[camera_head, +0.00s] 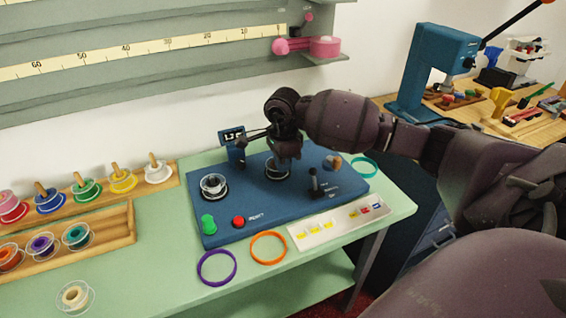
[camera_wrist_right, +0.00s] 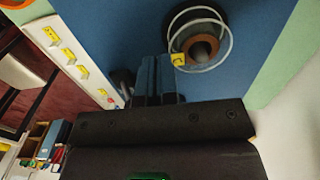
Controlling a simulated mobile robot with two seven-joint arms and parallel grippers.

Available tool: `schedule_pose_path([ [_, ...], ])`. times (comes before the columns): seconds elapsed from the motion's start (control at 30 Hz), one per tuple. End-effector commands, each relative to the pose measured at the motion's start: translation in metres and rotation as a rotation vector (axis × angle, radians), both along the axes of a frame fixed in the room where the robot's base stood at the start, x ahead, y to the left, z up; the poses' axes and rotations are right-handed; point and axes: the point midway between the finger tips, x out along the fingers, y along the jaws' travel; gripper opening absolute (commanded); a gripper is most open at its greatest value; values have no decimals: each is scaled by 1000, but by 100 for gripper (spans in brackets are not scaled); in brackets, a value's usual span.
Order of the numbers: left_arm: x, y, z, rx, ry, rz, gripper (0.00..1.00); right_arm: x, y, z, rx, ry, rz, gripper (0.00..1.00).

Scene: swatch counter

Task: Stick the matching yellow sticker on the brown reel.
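The brown reel (camera_wrist_right: 181,43), with a clear flange and dark hub, sits on the blue machine; it also shows below my right gripper in the head view (camera_head: 277,172). A small yellow sticker (camera_wrist_right: 180,60) is at the reel's rim, beside the fingertips. It looks to lie on the flange; I cannot tell if a finger touches it. My right gripper (camera_head: 284,160) is over the machine, its fingers together in the wrist view (camera_wrist_right: 158,60), partly hiding the reel in the head view. The sticker sheet (camera_head: 338,224) holds yellow, red and blue stickers. My left gripper is out of view.
Purple (camera_head: 216,267) and orange (camera_head: 268,247) rings lie in front. Wooden racks (camera_head: 125,228) with coloured reels stand left.

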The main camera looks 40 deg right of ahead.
Motion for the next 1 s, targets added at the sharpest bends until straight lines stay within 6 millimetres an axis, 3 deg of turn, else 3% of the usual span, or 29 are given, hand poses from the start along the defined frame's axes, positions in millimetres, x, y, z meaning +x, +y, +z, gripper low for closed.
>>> schedule_pose_path([
  [1.0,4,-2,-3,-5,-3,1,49,0,0,-6,0,0,0,0],
])
